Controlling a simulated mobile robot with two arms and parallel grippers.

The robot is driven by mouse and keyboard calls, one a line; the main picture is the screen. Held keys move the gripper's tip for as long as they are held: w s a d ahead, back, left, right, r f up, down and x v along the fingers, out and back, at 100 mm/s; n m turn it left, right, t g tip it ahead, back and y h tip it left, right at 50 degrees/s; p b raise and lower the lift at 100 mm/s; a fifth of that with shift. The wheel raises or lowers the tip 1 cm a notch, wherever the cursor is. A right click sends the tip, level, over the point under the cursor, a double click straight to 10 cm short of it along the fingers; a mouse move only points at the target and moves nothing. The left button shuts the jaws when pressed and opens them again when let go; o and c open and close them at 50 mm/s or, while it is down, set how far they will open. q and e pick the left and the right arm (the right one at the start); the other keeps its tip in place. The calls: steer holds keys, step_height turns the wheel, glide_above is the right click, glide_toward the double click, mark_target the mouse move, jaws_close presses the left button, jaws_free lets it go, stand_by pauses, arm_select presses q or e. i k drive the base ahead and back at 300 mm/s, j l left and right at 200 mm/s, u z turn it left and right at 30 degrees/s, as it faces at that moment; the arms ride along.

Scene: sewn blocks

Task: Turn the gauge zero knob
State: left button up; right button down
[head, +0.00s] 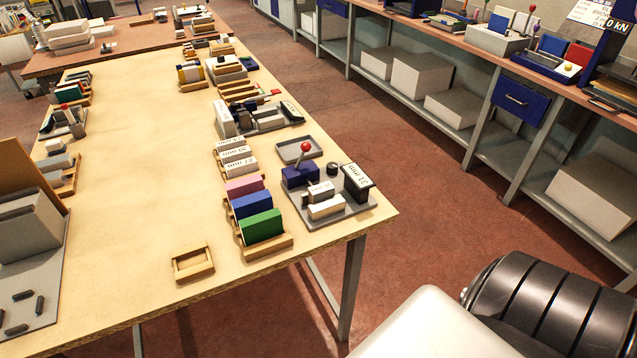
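A grey gauge plate (336,214) lies at the table's near right corner. On it are a blue block (298,177) with a red-ball lever (305,147), metal blocks (320,191), a white block (326,207) and a black upright unit (357,187) with a white label that seems to read 21 mm. A small black round knob (332,169) stands at the plate's back edge; I cannot tell whether it is the zero knob or how it is turned. Neither gripper is in view.
Pink, blue and green blocks (261,227) stand in a wooden rack left of the plate. An empty wooden tray (193,262) lies nearer. The table's middle (140,180) is clear. A workbench (545,90) with a 0 kN sign (612,22) stands across the aisle.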

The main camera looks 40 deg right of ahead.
mark_target(332, 167)
steer(key=z, duration=1.35)
steer(key=l+u, duration=0.25)
steer(key=i+j, duration=0.05)
steer(key=j, duration=0.05)
